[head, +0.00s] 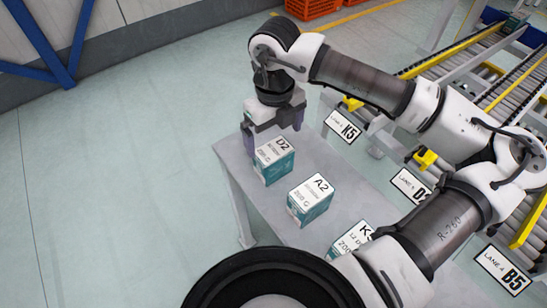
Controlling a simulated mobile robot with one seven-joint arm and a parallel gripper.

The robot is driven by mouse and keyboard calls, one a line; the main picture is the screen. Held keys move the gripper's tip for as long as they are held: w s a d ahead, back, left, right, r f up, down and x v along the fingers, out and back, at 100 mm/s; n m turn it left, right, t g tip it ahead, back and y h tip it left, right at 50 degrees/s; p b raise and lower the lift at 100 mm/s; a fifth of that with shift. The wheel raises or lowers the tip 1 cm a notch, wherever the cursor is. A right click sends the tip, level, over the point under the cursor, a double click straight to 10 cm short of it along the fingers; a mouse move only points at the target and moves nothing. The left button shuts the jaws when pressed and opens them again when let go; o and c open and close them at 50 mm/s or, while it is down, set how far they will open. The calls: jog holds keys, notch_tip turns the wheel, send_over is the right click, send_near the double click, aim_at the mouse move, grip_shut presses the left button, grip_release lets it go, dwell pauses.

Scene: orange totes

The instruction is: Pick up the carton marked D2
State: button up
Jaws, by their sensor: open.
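The carton marked D2 (274,161) is white on top and teal below. It stands upright near the far end of the grey table (232,166). My gripper (271,138) points down at the table's far end, just behind the D2 carton in the picture. Its jaws are open, with dark purplish fingers at either side. The far part of the carton is partly hidden by the gripper, and I cannot tell whether the fingers touch it.
A carton marked A2 (310,199) stands nearer on the table. A carton marked K (350,240) is partly hidden by my arm. Roller conveyors (500,62) with lane signs run at the right. Orange totes (312,8) lie at the back. The floor at left is clear.

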aim_at(274, 150)
jog(key=shift+s+a+f+p, duration=0.15)
jog(key=shift+f+p, duration=0.4)
jog(key=shift+f, duration=1)
jog(key=shift+s+d+f+p, duration=0.1)
jog(key=shift+f+p, duration=0.45)
jog(key=shift+f, duration=0.95)
jog(key=shift+c, duration=0.3)
